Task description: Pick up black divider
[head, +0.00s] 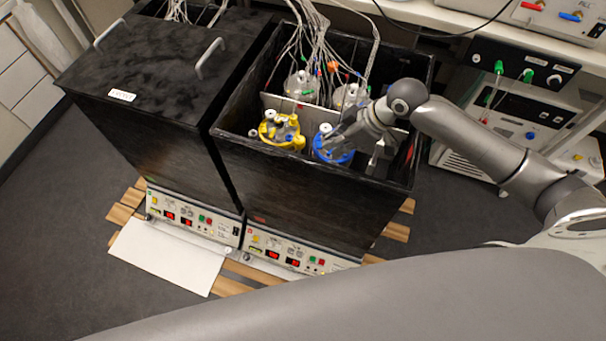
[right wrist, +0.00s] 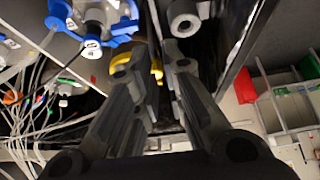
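A thin upright divider panel (head: 285,106), greyish in this light, crosses the open black box (head: 290,195) between the front and back vessels. I cannot make out a separate, clearly black divider. My right gripper (head: 338,138) reaches into the box from the right, over the blue-topped vessel (head: 333,155). In the right wrist view its two fingers (right wrist: 152,66) are apart with a dark gap between them, and nothing is clearly held. The gripper hides part of the panel. My left gripper is not in view.
A yellow-topped vessel (head: 282,131) stands left of the blue one. Clear vessels (head: 302,88) with many tubes and cables fill the back. A closed black box (head: 165,60) with two handles adjoins on the left. Instruments (head: 515,110) stand at right.

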